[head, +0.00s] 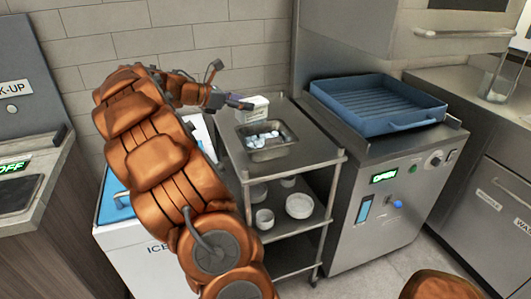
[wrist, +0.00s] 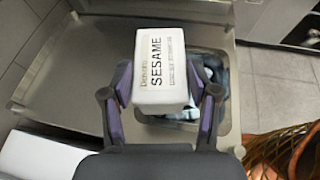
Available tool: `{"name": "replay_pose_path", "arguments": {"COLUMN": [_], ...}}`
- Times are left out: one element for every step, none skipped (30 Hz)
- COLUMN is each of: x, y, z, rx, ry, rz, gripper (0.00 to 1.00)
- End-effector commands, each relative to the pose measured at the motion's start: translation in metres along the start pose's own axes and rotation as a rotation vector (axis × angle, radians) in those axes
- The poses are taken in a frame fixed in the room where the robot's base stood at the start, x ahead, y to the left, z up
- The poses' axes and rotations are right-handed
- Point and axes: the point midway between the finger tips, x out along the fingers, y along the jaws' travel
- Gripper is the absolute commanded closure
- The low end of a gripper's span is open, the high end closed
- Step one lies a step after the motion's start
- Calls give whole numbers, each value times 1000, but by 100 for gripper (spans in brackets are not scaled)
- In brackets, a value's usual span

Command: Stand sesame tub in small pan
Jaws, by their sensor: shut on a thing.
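The sesame tub is a white box with dark "SESAME" lettering; it shows in the wrist view (wrist: 162,75) and in the head view (head: 256,105). My gripper (wrist: 165,103) is shut on it, one purple finger on each side. In the head view my gripper (head: 243,104) reaches the tub from the left. The small pan (head: 275,154) is a steel pan with pale, ice-like pieces in it, set in the top of a steel cart. In the wrist view the tub hides much of the pan (wrist: 228,128). I cannot tell the height of the tub above it.
The cart top (head: 228,148) is bare around the pan. White bowls (head: 299,205) stand on the cart's lower shelf. To the right is a steel machine with a blue tray (head: 375,105) on top. A white ice bin (head: 125,245) stands at the left, partly behind my arm.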

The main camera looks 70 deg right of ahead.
Motion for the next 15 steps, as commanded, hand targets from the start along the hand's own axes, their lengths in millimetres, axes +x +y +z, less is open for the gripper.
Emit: {"name": "replay_pose_path", "arguments": {"x": [9,13,17,20,22,24,25,27,28,30,32,35,37,39,41], "y": [-9,-15,-22,-26,-29,-33,-35,-37,-39,-40,-40,-40,-40,-40,-40], "z": [1,3,5,6,7,8,9,8,6,3,-1,-7,-11,-16,-22], "rx": [19,29,41,49,56,63,67,70,71,72,72,71,70,71,71], "ry": [1,0,0,0,0,0,0,-1,-1,-1,-2,-2,-3,-3,-3], "rz": [-43,-71,-103,-121,-135,-153,-164,-172,-180,-183,-185,-185,-184,-183,-182], "gripper": [89,89,89,89,89,89,89,89,89,89,89,89,89,89,89]}}
